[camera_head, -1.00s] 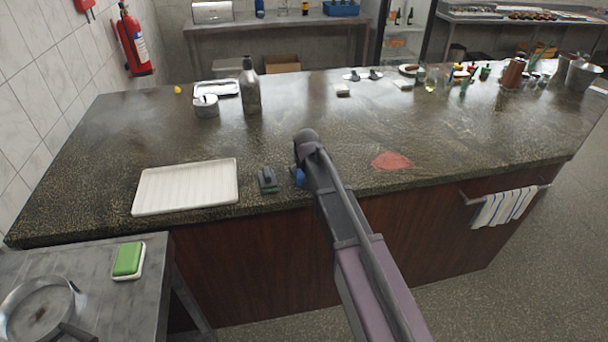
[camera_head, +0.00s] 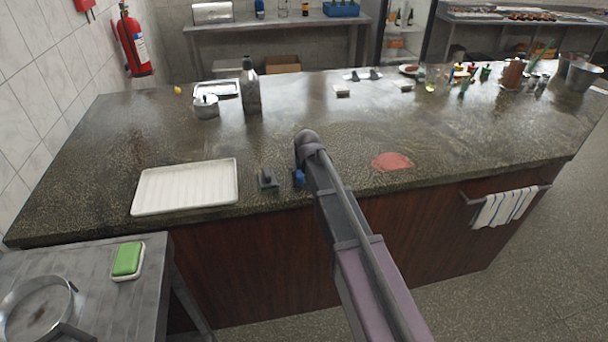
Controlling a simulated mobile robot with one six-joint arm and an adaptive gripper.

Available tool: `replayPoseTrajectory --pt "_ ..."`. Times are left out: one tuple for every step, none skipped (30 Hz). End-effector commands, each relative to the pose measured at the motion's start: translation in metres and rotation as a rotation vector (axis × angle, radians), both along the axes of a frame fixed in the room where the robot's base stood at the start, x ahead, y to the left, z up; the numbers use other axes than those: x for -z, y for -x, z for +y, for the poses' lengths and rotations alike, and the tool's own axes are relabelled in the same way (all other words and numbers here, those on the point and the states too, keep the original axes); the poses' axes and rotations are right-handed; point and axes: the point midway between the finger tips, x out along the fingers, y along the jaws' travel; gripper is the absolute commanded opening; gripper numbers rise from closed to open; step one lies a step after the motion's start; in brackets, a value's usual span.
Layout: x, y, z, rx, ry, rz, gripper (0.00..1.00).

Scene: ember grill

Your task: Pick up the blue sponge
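A small blue patch (camera_head: 299,178) shows at the front edge of the dark counter, just left of my arm. I cannot tell whether it is the blue sponge or a part of my arm. Left of it is a small dark grey item (camera_head: 268,179) on the counter, too small to make out. My arm reaches up from the bottom of the picture, and its rounded dark joint covers the counter beside the blue patch. I cannot make out my gripper's fingers; they seem hidden behind the arm.
A white ribbed tray (camera_head: 186,205) lies left of the dark item. A green sponge (camera_head: 127,259) in a pale dish and a round pan (camera_head: 72,300) are on the lower left side table. A red patch (camera_head: 393,161) marks the counter right of my arm. The counter's middle is clear.

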Motion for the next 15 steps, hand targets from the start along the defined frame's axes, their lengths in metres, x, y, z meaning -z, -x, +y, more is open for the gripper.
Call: replayPoseTrajectory --pt "0.0001 0.0001 0.0001 0.0 0.0 0.001 0.46" --pt "0.0001 0.0001 0.0001 0.0 0.0 0.001 0.46" --pt "0.0001 0.0001 0.0001 0.0 0.0 0.001 0.45" --pt "0.0002 0.0 0.0001 0.0 0.0 0.001 0.45" --pt "0.0002 0.0001 0.0002 0.0 0.0 0.001 0.45" --pt "0.0002 0.0001 0.0002 0.0 0.0 0.001 0.45" --pt "0.0002 0.0001 0.0002 0.0 0.0 0.001 0.45" --pt "0.0002 0.0001 0.0002 0.0 0.0 0.001 0.45" --pt "0.0002 0.0001 0.0002 0.0 0.0 0.001 0.45" --pt "0.0001 0.0001 0.0002 0.0 0.0 0.001 0.45" --pt "0.0 0.0 0.0002 0.0 0.0 0.001 0.45" --pt "-0.0002 0.0 0.0002 0.0 0.0 0.001 0.45" --pt "-0.0005 0.0 0.0002 0.0 0.0 0.001 0.45" --pt "-0.001 0.0 0.0002 0.0 0.0 0.001 0.45" --pt "-0.0017 0.0 0.0002 0.0 0.0 0.001 0.45"
